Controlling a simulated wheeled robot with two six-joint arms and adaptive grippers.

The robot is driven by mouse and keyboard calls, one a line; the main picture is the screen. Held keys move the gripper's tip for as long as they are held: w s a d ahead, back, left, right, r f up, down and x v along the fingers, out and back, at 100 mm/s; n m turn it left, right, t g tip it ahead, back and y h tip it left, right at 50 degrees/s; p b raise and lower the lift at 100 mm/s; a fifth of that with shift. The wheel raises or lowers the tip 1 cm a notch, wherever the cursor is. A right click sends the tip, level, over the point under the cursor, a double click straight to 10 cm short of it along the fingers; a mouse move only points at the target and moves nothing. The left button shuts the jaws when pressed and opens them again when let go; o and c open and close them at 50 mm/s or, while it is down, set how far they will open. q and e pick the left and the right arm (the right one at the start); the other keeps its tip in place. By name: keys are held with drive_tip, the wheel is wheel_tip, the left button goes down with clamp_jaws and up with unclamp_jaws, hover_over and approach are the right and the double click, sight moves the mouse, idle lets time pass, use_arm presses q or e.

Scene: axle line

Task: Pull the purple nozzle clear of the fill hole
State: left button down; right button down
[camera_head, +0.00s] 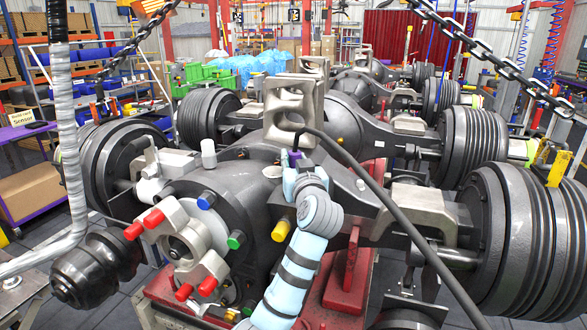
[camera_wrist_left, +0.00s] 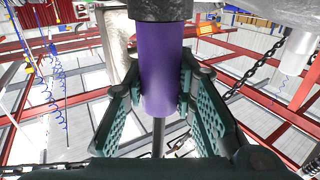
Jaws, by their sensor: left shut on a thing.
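The purple nozzle (camera_wrist_left: 163,50) stands between the green fingers of my left gripper (camera_wrist_left: 160,84) in the left wrist view. The fingers are shut on it. A black collar (camera_wrist_left: 160,9) covers its upper end there, and a thin dark line runs from its lower end. In the head view only a small purple part (camera_head: 295,156) shows beside my left gripper (camera_head: 289,160), above the dark axle housing (camera_head: 240,185). A black hose (camera_head: 350,165) arches nearby. The fill hole is not visible, so I cannot tell whether the nozzle tip is in it. My right gripper is not in view.
A pale cast bracket (camera_head: 293,103) rises just behind the nozzle. Capped studs and a hub flange (camera_head: 180,245) stand at the front left of the axle. Chains (camera_head: 470,45) hang overhead, and large brake drums (camera_head: 520,235) flank the housing.

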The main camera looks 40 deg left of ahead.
use_arm(q)
drive_tip(key=shift+w+a, duration=0.1)
drive_tip(key=shift+r, duration=0.3)
wheel_tip(320, 180, up, 19)
drive_tip(key=b, duration=0.1)
drive_tip(key=shift+r+b, duration=0.2)
drive_tip(key=shift+b, duration=0.1)
